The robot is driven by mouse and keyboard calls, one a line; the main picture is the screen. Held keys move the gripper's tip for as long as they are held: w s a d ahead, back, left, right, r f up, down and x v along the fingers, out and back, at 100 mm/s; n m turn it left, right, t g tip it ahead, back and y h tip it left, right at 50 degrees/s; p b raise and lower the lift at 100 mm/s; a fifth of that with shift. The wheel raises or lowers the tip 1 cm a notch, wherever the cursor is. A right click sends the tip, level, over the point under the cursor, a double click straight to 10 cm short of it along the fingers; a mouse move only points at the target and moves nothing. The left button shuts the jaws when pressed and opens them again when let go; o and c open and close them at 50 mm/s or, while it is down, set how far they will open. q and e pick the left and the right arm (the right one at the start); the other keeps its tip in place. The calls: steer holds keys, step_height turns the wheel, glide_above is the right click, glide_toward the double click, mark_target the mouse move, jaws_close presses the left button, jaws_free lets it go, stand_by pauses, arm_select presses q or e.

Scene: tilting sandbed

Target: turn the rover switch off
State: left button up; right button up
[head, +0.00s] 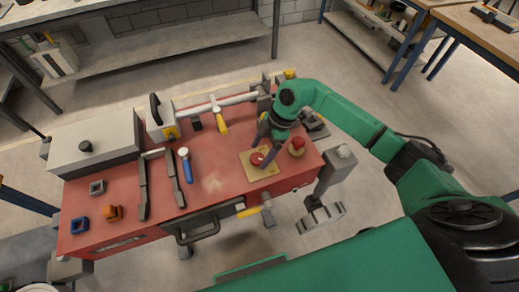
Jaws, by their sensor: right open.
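A tan square plate (249,170) lies on the red bench top, with a round red knob (257,158) on it. It may be the rover switch, but I cannot read any label or tell its position. My right gripper (264,149) reaches down from the green arm, right above the plate, its fingers apart on either side near the red knob. Whether a finger touches the knob I cannot tell. A second red-topped round piece (296,147) stands just right of the gripper. My left gripper is not in view.
On the red bench top (215,188) lie a blue-handled tool (186,166), a yellow-handled tool (219,119), a grey box (95,145), an orange block (113,212) and a blue square piece (80,226). A grey shelf (170,55) stands behind.

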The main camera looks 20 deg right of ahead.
steer(key=shift+s+a+f, duration=0.2)
steer(key=shift+a+f, duration=0.05)
steer(key=shift+f, duration=0.25)
jaws_close()
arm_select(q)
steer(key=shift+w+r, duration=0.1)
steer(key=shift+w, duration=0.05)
